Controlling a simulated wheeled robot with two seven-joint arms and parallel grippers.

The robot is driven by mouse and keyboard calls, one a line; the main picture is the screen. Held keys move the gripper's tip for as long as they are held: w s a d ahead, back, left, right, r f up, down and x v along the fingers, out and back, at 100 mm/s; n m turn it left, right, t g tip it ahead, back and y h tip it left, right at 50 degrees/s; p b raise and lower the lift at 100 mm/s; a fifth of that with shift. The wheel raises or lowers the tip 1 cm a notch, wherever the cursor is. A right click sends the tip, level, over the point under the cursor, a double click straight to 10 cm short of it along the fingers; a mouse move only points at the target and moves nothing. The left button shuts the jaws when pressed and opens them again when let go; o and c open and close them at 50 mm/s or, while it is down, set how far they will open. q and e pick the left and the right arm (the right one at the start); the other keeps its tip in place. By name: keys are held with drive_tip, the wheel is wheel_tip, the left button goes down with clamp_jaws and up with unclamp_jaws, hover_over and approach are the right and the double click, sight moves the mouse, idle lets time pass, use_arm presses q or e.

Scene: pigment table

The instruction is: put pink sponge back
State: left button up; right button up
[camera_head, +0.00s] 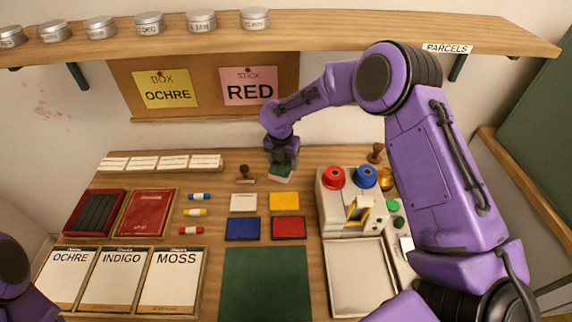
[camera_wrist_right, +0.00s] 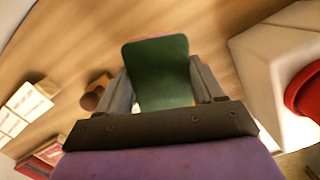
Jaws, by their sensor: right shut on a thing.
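The sponge (camera_head: 280,175) is at the far middle of the table, with a green top and a pink lower edge. My right gripper (camera_head: 282,163) is shut on it from above. In the right wrist view the sponge's green face (camera_wrist_right: 160,75) fills the space between the two fingers, and a thin pink strip shows along its far edge. I cannot tell whether the sponge touches the table. Only a part of my left arm shows at the left edge, and its gripper is out of view.
A white machine with a red knob (camera_head: 334,177) stands to the right. White, yellow, blue and red pads (camera_head: 284,201) lie in front. A dark green mat (camera_head: 266,285) lies nearest me, bare.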

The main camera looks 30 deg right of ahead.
sight(285, 161)
drive_tip(key=f, duration=0.1)
drive_tip(key=w+d+f, duration=0.1)
drive_tip(key=w+f, duration=0.1)
drive_tip(key=shift+d+p, duration=0.25)
drive_tip(key=shift+p, duration=0.05)
wheel_tip(285, 161, down, 2)
drive_tip(key=shift+s+f, duration=0.1)
drive_tip(key=shift+f, duration=0.5)
drive_tip(key=o, duration=1)
drive_tip(key=shift+r, duration=0.35)
drive_tip(key=r, duration=0.3)
drive_tip(key=a+r+b, duration=0.1)
drive_tip(key=r, duration=0.3)
drive_tip(key=s+r, duration=0.1)
drive_tip(key=r, duration=0.2)
drive_tip(key=shift+a+r+b, duration=0.15)
drive_tip(key=shift+r+b, duration=0.1)
drive_tip(key=shift+b, duration=0.05)
drive_tip(key=shift+s+r, duration=0.1)
drive_tip(key=shift+r, duration=0.4)
